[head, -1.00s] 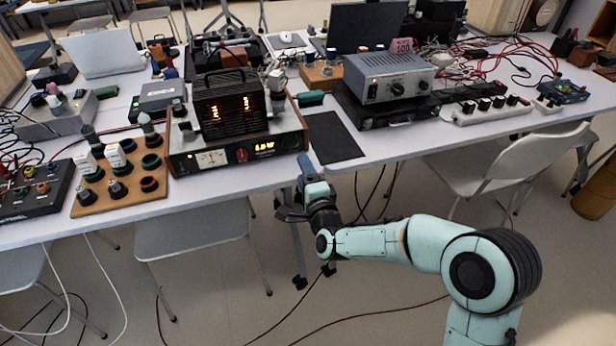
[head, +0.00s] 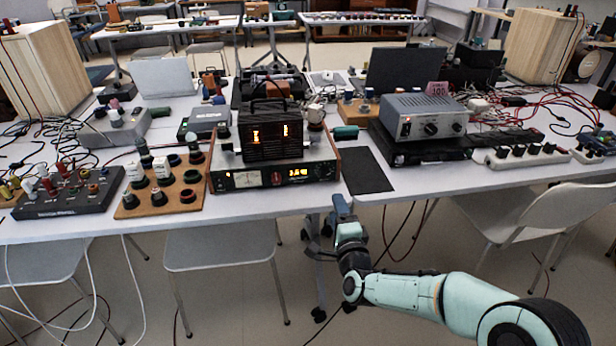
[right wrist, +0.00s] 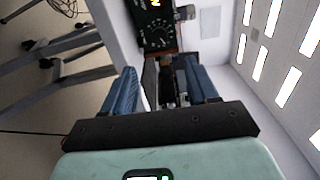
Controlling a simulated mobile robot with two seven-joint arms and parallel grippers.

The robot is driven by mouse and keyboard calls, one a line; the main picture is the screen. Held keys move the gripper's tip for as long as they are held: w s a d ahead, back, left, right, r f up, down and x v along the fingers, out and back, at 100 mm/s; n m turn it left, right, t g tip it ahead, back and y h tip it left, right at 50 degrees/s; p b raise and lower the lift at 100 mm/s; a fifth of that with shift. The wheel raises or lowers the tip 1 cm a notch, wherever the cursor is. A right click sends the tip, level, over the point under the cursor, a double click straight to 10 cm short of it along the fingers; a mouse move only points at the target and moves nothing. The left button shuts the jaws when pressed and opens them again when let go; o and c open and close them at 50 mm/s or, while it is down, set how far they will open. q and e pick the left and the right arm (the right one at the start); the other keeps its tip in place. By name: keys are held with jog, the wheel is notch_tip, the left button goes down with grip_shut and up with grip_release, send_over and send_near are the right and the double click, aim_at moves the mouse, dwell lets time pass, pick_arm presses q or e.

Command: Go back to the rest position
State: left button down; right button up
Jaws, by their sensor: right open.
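My right gripper (head: 330,218) is at the front edge of the white table (head: 420,184), below the black mat, in the head view. It is empty; in the right wrist view its two blue fingers (right wrist: 162,88) stand apart. My right arm comes in from the lower right of the head view. My left gripper is not in view.
An amplifier with a lit display (head: 298,176) stands on the table, left of the black mat (head: 368,170). A grey meter box (head: 424,112) stands right of the mat. White chairs (head: 220,250) and (head: 535,212) stand at the table's front. Cables (head: 395,245) hang below it.

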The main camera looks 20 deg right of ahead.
jog(key=s+a+f+n+g+y+p, duration=0.3)
jog(key=s+f+n+g+p, duration=0.2)
jog(key=s+f+p, duration=0.4)
jog(key=s+a+f+n+g+y+p, duration=0.2)
jog(key=s+a+f+n+g+p, duration=0.25)
jog(key=s+f+p, duration=0.4)
pick_arm(q)
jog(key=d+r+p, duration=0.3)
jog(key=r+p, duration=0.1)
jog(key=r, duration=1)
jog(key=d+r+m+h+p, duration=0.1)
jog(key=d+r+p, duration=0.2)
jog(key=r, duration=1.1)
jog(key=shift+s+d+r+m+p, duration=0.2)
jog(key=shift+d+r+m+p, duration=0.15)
jog(key=shift+p, duration=0.3)
pick_arm(e)
jog(key=s+a+n+g+y, duration=0.1)
jog(key=s+a+n+g, duration=0.2)
jog(key=s, duration=0.9)
jog(key=s+a+f+n+g+y, duration=0.1)
jog(key=s+a+n+g, duration=0.3)
jog(key=s, duration=0.8)
jog(key=shift+a+f+g, duration=0.15)
jog(key=shift+a+g, duration=0.55)
jog(key=shift+g, duration=0.35)
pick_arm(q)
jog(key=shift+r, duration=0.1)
